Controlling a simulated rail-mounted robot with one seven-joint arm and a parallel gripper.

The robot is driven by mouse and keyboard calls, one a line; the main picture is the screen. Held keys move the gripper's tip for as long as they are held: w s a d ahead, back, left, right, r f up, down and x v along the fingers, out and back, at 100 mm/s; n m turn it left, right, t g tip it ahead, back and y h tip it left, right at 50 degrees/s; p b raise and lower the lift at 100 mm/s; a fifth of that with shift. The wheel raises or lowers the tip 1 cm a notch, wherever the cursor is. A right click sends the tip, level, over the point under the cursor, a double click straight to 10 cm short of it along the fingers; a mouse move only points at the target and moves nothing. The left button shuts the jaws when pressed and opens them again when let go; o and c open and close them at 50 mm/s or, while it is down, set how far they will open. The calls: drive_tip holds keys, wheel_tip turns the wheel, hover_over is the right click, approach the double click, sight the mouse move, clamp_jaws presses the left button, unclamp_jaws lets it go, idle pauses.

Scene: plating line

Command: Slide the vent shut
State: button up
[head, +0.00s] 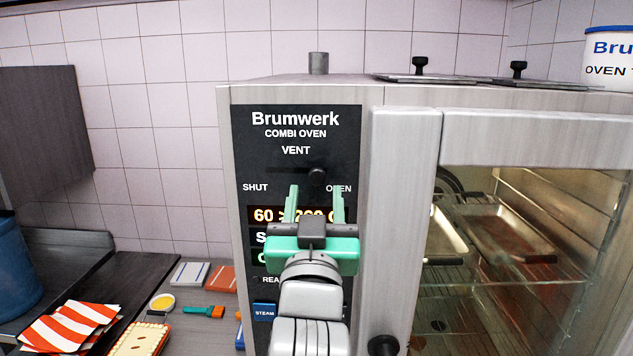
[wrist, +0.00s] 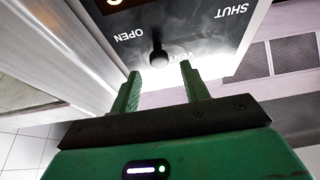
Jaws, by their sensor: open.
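The vent slider knob (head: 317,176) is a small black knob on the dark control panel (head: 290,170) of the combi oven, under the word VENT. It sits nearer the OPEN label than the SHUT label. In the wrist view the knob (wrist: 158,55) shows beyond the fingertips, close to the word OPEN. My gripper (head: 315,190) is open, with green fingers in front of the panel just below the knob. In the wrist view my gripper (wrist: 160,70) has its fingers apart with nothing between them, and the knob lies ahead of the gap. Contact cannot be told.
The oven door frame (head: 395,220) stands right of the panel, with trays (head: 512,235) behind the glass. Lids with black knobs (head: 420,66) and a white tub (head: 608,60) are on top. A counter at left holds a brush (head: 204,311) and striped cloths (head: 70,325).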

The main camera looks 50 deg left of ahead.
sight(317, 178)
drive_tip(key=x, duration=0.3)
drive_tip(key=shift+w+a+r+p, duration=0.15)
drive_tip(key=shift+a+p, duration=0.05)
drive_tip(key=shift+p, duration=0.1)
